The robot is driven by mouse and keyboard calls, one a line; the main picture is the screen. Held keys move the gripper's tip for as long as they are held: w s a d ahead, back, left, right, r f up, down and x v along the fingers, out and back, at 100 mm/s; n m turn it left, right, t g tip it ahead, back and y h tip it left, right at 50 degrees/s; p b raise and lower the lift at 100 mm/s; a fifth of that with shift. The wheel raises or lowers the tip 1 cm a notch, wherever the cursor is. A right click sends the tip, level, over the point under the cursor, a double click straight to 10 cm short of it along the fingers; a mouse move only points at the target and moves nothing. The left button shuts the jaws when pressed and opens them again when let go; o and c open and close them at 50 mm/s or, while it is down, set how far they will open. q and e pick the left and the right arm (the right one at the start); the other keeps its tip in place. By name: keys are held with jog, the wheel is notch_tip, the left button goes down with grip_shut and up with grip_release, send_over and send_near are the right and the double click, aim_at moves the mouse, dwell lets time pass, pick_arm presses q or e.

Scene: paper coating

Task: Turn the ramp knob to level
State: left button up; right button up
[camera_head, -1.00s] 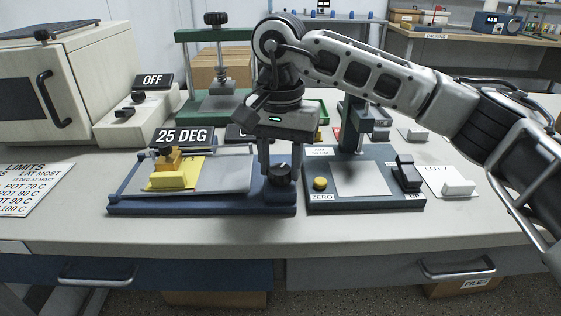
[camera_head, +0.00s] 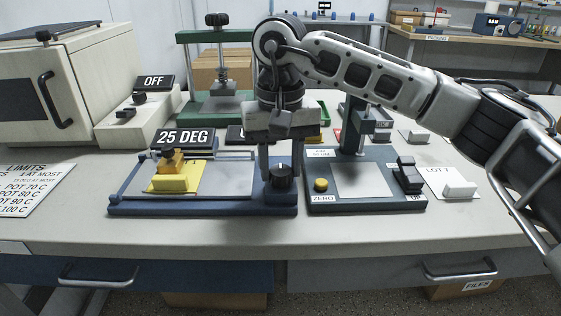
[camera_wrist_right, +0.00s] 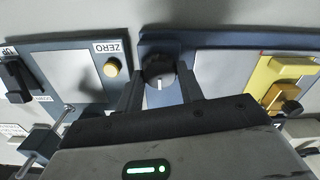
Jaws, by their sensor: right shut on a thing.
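The black ramp knob (camera_head: 281,178) sits on the right end of the blue coater base (camera_head: 200,207). My right gripper (camera_head: 281,174) points down with one finger on each side of the knob and is shut on it. In the right wrist view the knob (camera_wrist_right: 159,72) shows between the fingers, its white mark pointing toward the gripper body. A black sign (camera_head: 185,139) reading "25 DEG" stands behind the coater. A second sign (camera_head: 236,133) is mostly hidden by my gripper. My left gripper is not in view.
A yellow block (camera_head: 175,176) is on the coater bed. A gauge stand (camera_head: 365,207) with a yellow button (camera_head: 321,185) and black switch (camera_head: 408,175) stands close on the right. A white oven (camera_head: 65,90) is at left. The front bench strip is clear.

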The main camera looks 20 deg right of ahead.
aim_at(280, 169)
jog(key=shift+r, duration=0.2)
jog(key=o, duration=1)
jog(key=shift+f, duration=0.1)
pick_arm(q)
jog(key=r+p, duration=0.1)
jog(key=p, duration=0.1)
jog(key=shift+p, duration=0.4)
pick_arm(e)
notch_tip(280, 169, up, 16)
